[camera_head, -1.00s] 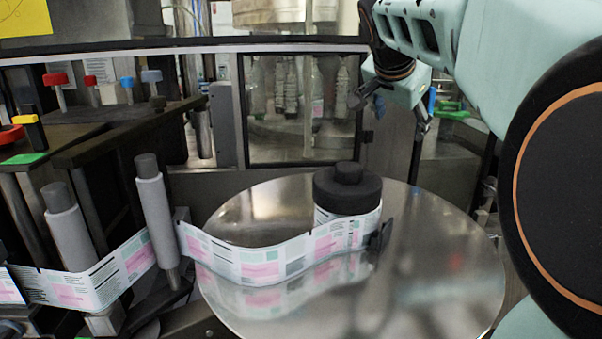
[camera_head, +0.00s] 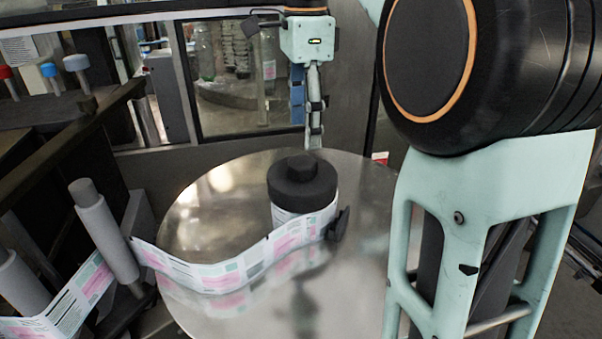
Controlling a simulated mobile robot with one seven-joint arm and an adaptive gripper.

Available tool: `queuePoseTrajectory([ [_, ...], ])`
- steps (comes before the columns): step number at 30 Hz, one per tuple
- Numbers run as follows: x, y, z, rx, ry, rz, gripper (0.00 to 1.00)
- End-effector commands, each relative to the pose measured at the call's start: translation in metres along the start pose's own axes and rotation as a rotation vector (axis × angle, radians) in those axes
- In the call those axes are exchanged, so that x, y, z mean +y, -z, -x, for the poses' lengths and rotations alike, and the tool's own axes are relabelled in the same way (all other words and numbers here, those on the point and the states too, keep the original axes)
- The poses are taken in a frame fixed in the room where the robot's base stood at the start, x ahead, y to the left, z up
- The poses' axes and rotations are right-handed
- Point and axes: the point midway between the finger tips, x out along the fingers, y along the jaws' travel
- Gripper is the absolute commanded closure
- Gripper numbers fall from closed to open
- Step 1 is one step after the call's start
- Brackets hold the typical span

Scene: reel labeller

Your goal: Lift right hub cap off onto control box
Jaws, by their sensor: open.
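The right hub cap (camera_head: 302,182) is a black, stepped round cap with a knob on top. It sits on the small label reel (camera_head: 306,221) that stands on the shiny round steel plate (camera_head: 205,215). My gripper (camera_head: 314,142) points down beyond the cap in the picture, near the plate's far edge. Its fingers are seen edge-on, open, with nothing visible between them. It looks apart from the cap, but the depth is hard to judge. I cannot make out a control box in the present view.
A printed label web (camera_head: 215,275) runs from the reel left to grey rollers (camera_head: 104,235). A dark bracket (camera_head: 341,224) stands beside the reel. Red and blue knobs (camera_head: 76,63) are at upper left. A glass panel (camera_head: 238,80) stands behind.

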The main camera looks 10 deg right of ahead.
Motion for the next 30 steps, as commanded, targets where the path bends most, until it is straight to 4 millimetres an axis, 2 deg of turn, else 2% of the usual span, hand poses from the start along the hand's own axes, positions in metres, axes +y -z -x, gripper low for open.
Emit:
queuePoseTrajectory([
  [3, 0.0, 0.0, -0.017, 0.001, -0.001, 0.0, 0.37],
  [11, -0.001, -0.001, -0.035, 0.001, 0.001, 0.002, 0.37],
  [19, -0.004, -0.005, -0.072, 0.002, 0.0, 0.0, 0.37],
  [29, -0.005, -0.005, -0.079, 0.002, 0.003, 0.001, 0.37],
  [30, -0.005, -0.005, -0.079, 0.002, 0.003, 0.001, 0.42],
])
